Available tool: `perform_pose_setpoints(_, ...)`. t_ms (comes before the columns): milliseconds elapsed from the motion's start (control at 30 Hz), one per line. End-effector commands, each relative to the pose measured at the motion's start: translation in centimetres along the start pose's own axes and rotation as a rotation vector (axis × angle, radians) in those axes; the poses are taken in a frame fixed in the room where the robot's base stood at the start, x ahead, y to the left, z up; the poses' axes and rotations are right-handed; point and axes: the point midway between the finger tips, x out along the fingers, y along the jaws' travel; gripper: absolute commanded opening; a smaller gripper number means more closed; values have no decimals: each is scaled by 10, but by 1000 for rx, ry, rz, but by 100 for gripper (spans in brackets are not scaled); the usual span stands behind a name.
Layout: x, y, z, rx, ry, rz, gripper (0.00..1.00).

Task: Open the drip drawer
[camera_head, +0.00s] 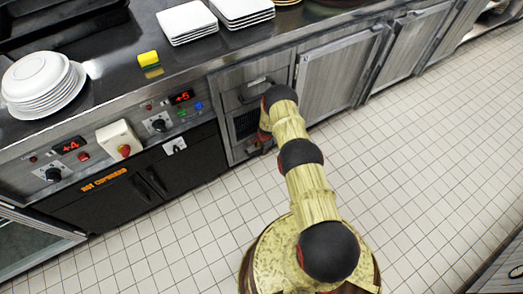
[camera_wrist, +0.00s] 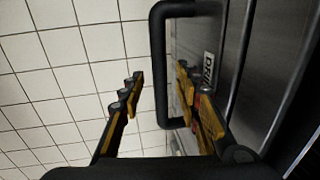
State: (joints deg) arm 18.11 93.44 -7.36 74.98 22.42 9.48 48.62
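The drip drawer (camera_head: 228,84) is a grey metal front in the counter in the head view and looks shut. The wrist view shows its front with a partly hidden label (camera_wrist: 208,70) that reads "DRI". Its black bar handle (camera_wrist: 161,65) stands out from the front in the wrist view. My gripper (camera_wrist: 158,85) is open, with one finger on each side of the handle bar. Gaps show between the bar and the fingers, so I see no firm grip.
A dark vent grille (camera_head: 246,124) sits below the drawer. Cabinet doors (camera_head: 338,75) stand to its right and a black hot cupboard (camera_head: 130,180) to its left. The tiled floor (camera_head: 420,150) is clear.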

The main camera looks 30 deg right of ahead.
Motion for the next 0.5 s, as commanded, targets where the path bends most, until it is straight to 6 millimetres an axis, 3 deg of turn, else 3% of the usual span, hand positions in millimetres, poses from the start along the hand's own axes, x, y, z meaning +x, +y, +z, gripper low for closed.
perform_pose_setpoints(267,2,0,0,-1,0,0,33)
perform_pose_setpoints(500,2,0,0,-1,0,0,21)
